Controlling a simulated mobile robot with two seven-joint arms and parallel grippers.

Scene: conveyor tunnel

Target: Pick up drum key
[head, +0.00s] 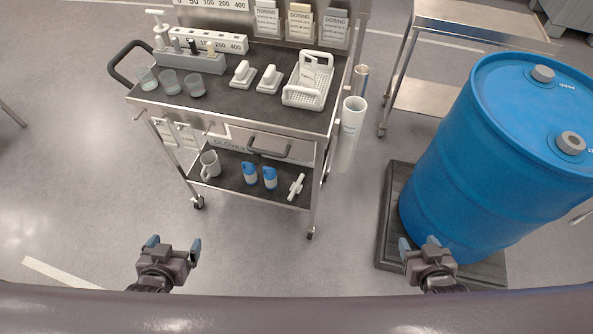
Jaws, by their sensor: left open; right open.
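A white T-shaped tool (297,186), which looks like the drum key, lies on the right end of the cart's lower shelf (232,188). I cannot be sure it is the key; a white T-shaped handle (155,14) also stands at the back left of the cart top. A large blue drum (470,150) with two grey caps stands on the right. My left gripper (173,243) is open and empty, in front of the cart and below it in the picture. My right gripper (419,242) is open and empty, in front of the drum. Both are apart from the tool.
The cart top (235,102) holds cups, white scoops and a white basket (308,80). A mug (209,164) and two blue-and-white bottles (249,173) share the lower shelf. The drum's dark pallet (388,235) stands right of the cart. Floor before the cart is clear.

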